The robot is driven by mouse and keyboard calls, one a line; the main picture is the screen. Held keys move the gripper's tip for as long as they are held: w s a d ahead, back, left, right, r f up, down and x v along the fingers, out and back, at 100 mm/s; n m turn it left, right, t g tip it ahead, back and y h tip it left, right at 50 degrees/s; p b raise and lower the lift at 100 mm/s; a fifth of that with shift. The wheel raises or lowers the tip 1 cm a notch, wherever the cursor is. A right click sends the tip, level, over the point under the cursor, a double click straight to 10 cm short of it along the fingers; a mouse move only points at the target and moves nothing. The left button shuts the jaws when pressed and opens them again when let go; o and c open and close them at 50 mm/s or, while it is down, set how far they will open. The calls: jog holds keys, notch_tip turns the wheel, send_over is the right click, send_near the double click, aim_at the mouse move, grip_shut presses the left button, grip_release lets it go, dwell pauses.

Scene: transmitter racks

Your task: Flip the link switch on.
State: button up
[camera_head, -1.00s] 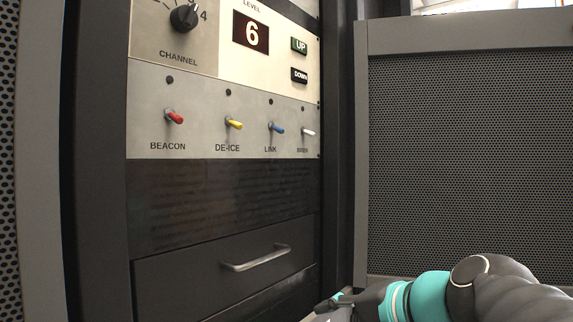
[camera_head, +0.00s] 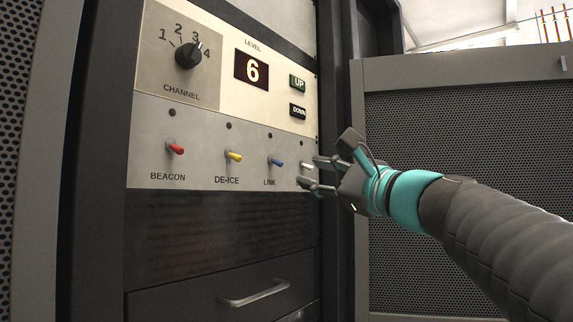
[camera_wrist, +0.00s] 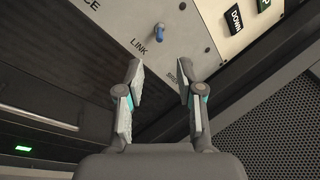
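The link switch (camera_head: 275,161) is a small blue-tipped toggle above the label LINK on the grey switch panel. Its tip points down and toward the right in the head view. In the wrist view the blue link switch (camera_wrist: 158,32) stands ahead of the fingers, near the top centre. My gripper (camera_head: 308,173) is open with nothing between its fingers. It is to the right of the link switch, apart from it, and partly covers the white switch and its label. In the wrist view my gripper (camera_wrist: 160,76) shows both fingers spread apart.
Left of the link switch are a yellow DE-ICE toggle (camera_head: 233,157) and a red BEACON toggle (camera_head: 176,149). The white toggle (camera_head: 307,167) is close to my fingers. Above are the UP (camera_head: 298,83) and DOWN (camera_head: 298,111) buttons. A drawer handle (camera_head: 254,293) juts out below.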

aim_at(276, 163)
jog(key=p+x, duration=0.1)
jog(key=x, duration=0.8)
jog(key=shift+w+a, duration=0.25)
grip_shut()
